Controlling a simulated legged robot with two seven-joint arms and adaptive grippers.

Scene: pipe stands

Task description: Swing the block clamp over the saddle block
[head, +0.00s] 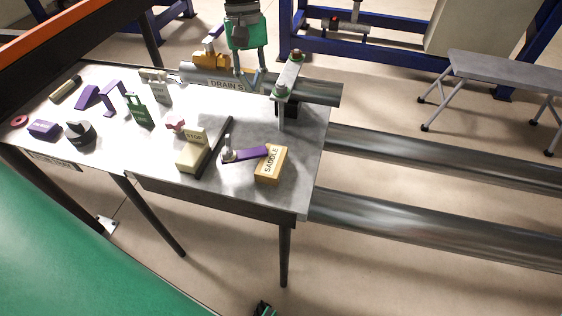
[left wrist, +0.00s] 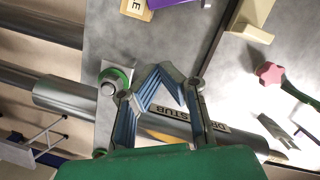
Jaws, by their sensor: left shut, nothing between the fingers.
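The saddle block (head: 267,174), a tan block with a SADDLE label, sits near the table's front right corner. The block clamp (head: 250,154) is a purple arm on a metal pivot with an upright pin, left of the block. Its free end reaches the block's back left part; I cannot tell whether it touches. In the left wrist view, part of the saddle block (left wrist: 135,7) and purple arm (left wrist: 166,3) show at the top edge. My left gripper (head: 251,82) is shut and empty above the drain stub, behind the clamp; its fingers (left wrist: 160,88) show close up.
The drain stub pipe (head: 316,92) runs along the back, under a strap with green nuts (head: 289,76). A STOP block (head: 191,158) and a dark bar (head: 214,147) stand left of the clamp.

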